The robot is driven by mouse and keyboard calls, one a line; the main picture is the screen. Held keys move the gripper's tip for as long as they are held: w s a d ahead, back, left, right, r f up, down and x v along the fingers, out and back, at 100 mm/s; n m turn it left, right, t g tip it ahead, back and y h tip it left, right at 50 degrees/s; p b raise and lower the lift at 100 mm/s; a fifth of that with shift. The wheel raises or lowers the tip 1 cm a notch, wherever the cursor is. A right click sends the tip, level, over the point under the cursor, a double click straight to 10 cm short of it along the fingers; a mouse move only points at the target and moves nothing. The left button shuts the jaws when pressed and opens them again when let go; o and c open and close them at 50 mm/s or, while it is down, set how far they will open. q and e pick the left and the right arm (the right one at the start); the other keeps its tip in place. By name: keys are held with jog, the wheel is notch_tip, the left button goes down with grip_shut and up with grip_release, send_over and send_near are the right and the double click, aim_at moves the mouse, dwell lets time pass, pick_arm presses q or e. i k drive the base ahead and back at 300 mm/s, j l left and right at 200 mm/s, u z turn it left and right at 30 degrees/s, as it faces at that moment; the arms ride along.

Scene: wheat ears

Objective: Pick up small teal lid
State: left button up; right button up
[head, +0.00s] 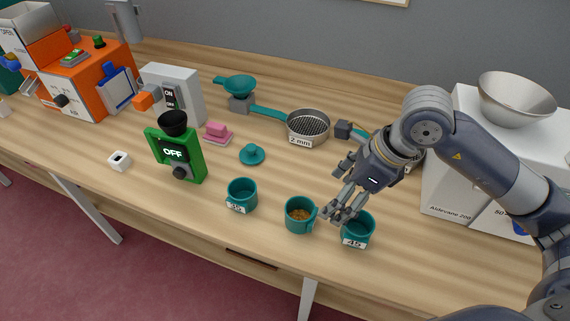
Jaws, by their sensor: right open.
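The small teal lid (252,154) lies on the wooden table near the middle, with its round knob up. My right gripper (336,213) is open and points down and left, above the teal cup labelled 45 (357,231) and beside the handle of a teal cup with grain (299,216). It is to the right of the lid and nearer the front edge, well apart from it. I cannot tell whether its fingers touch either cup. My left gripper is not in view.
Another labelled teal cup (241,195) stands in front of the lid. A green device marked OFF (178,155) and a pink block (217,132) are to its left. A 2 mm sieve (308,126) is behind right. The table right around the lid is clear.

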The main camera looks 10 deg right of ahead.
aim_at(252, 154)
jog(key=i+j+z, duration=0.15)
jog(key=z, duration=0.2)
jog(key=i+j+z, duration=0.2)
jog(key=z, duration=0.15)
jog(key=i+j+z, duration=0.15)
jog(key=j+z, duration=0.2)
